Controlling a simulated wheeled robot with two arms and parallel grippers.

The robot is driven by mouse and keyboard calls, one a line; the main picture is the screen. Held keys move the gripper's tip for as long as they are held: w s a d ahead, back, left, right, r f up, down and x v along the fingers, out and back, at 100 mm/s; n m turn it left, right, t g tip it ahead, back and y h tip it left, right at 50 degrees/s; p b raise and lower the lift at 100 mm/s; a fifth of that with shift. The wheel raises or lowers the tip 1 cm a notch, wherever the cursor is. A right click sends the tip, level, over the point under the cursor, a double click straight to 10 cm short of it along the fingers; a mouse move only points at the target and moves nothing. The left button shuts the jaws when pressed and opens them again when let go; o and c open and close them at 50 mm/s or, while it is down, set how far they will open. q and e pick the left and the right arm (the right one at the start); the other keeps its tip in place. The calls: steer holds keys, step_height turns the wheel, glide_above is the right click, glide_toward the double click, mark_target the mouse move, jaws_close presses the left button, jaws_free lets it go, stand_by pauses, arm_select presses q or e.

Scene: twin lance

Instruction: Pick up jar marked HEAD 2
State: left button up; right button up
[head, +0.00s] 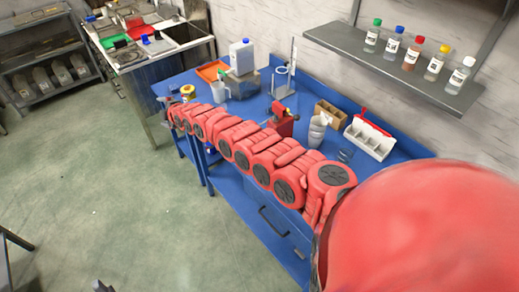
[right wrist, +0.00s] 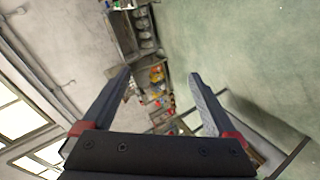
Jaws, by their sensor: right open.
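Several small jars with white labels stand on the grey wall shelf at the upper right of the head view. They include a green-capped jar (head: 372,38), a blue-capped jar (head: 391,46), a red-capped jar (head: 412,56), a yellow-capped jar (head: 435,67) and a white-capped jar (head: 459,78). The labels are too small to read, so I cannot tell which is HEAD 2. My right gripper (right wrist: 162,78) is open and empty in the right wrist view, with nothing near its fingers. My red arm crosses the head view along the bench front. My left gripper is not seen.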

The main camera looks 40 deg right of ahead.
steer(key=s+d+f+n+g+h+p, duration=0.1)
steer(key=s+d+f+n+g+h, duration=0.25)
steer(key=s+d, duration=0.75)
steer(key=s+d+n+g+h+p, duration=0.2)
steer(key=s+d+n+g+h, duration=0.15)
steer(key=s+d+g, duration=0.5)
steer(key=shift+t+y, duration=0.3)
steer(key=shift+t, duration=0.5)
steer(key=b+x, duration=0.3)
steer(key=x, duration=0.1)
steer(key=s+d+b+x, duration=0.1)
steer(key=b+x, duration=0.3)
steer(key=s+b+x, duration=0.1)
steer(key=b+x, duration=0.3)
steer(key=shift+s+d+f, duration=0.1)
steer(key=shift+d+f, duration=0.05)
steer(key=shift+d, duration=0.2)
steer(key=shift+d+f, duration=0.2)
steer(key=shift+d, duration=0.05)
steer(key=shift+d+f+p, duration=0.2)
steer(key=shift+f+p, duration=0.2)
steer(key=shift+p, duration=0.1)
steer(key=p+x, duration=0.1)
steer(key=x, duration=0.1)
steer(key=shift+f, duration=0.4)
steer(key=shift+d+f, duration=0.3)
steer(key=shift+f, duration=0.3)
